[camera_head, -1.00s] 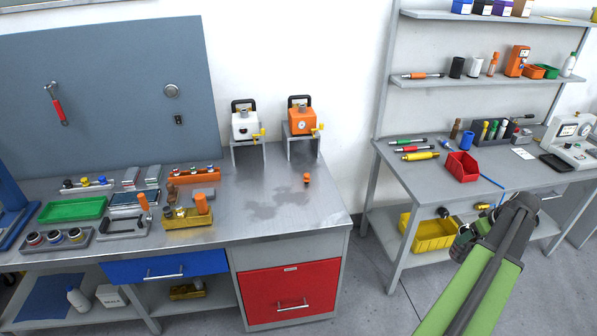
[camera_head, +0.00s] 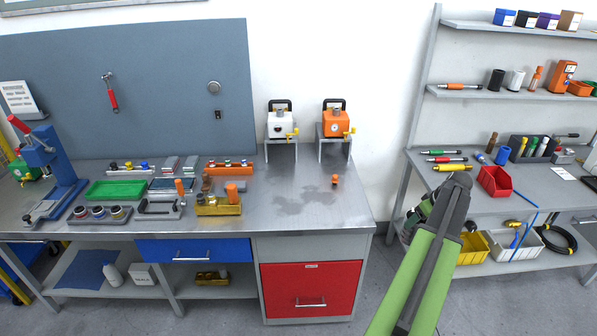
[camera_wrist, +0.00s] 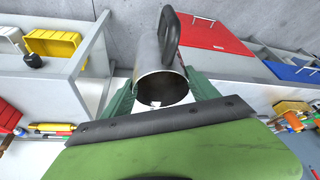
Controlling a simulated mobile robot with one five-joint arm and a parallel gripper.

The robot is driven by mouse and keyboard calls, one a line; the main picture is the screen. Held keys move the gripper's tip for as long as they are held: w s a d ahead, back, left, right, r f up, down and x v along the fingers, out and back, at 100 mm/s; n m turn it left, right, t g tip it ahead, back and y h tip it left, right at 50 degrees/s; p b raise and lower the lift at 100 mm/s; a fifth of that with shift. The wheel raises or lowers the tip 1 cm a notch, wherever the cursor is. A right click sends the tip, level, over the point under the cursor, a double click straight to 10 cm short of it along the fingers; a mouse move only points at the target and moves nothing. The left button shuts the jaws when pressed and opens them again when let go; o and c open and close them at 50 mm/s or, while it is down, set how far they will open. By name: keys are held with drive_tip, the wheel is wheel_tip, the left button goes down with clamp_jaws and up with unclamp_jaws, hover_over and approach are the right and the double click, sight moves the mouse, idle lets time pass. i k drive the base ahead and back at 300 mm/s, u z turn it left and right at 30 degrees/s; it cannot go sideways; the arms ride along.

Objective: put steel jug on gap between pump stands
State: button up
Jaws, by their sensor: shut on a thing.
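The steel jug (camera_wrist: 150,60), a grey cylinder with a dark handle, is between the green fingers of my gripper (camera_wrist: 160,92) in the wrist view. Its round open mouth faces the camera. In the head view my gripper (camera_head: 422,212) is off the right end of the grey bench, and my arm mostly hides the jug. On the bench's back edge, a white pump (camera_head: 280,123) sits on the left pump stand (camera_head: 281,144) and an orange pump (camera_head: 335,124) on the right pump stand (camera_head: 334,142). The narrow gap (camera_head: 308,156) between the stands looks empty.
A small orange item (camera_head: 335,180) lies on the steel bench top (camera_head: 285,205) in front of the right stand. Trays and tools crowd the bench's left half. A shelving bench (camera_head: 560,190) with a red bin (camera_head: 495,182) stands at right, with floor between the benches.

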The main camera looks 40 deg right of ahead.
sight(312, 174)
drive_tip(key=z, duration=0.05)
drive_tip(key=i, duration=1.5)
drive_tip(key=u, duration=0.05)
